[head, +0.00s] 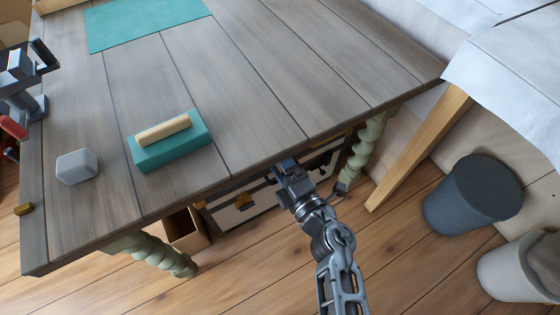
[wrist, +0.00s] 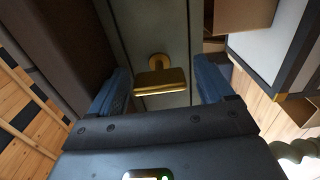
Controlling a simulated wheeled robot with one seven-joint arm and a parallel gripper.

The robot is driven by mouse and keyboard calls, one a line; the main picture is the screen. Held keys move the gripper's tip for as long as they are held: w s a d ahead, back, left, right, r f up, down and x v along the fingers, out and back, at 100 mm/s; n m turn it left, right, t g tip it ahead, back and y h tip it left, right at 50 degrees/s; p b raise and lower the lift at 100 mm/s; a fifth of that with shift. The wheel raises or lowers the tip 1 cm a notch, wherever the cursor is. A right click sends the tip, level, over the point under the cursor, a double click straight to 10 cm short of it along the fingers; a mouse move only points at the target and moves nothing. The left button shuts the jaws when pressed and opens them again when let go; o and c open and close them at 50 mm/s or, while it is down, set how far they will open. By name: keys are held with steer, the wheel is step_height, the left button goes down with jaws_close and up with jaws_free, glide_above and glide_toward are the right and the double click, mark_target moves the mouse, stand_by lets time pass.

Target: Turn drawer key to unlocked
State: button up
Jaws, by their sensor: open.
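In the wrist view, a brass key (wrist: 160,82) sticks out from a pale grey drawer front (wrist: 148,28). Its flat, wide bow lies crosswise in the picture, with a round brass collar behind it. My gripper (wrist: 163,78) is open, with one blue finger on each side of the key. A gap shows between the key and each finger, and I see no contact. In the head view my gripper (head: 287,170) is at the table's front edge, partly under it. The key cannot be made out there.
The plank table (head: 240,90) bears a teal block with a wooden grip (head: 170,142), a small grey cube (head: 77,166) and a teal mat (head: 145,22). Twisted legs (head: 365,145) stand below. An open cardboard box (head: 186,232) is under the table; a dark bin (head: 470,195) stands right.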

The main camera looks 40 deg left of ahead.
steer(key=shift+d, duration=0.15)
steer(key=p+v, duration=0.1)
steer(key=v, duration=0.6)
steer(key=shift+s+d+p, duration=0.15)
steer(key=shift+d+p, duration=0.1)
steer(key=shift+p, duration=0.1)
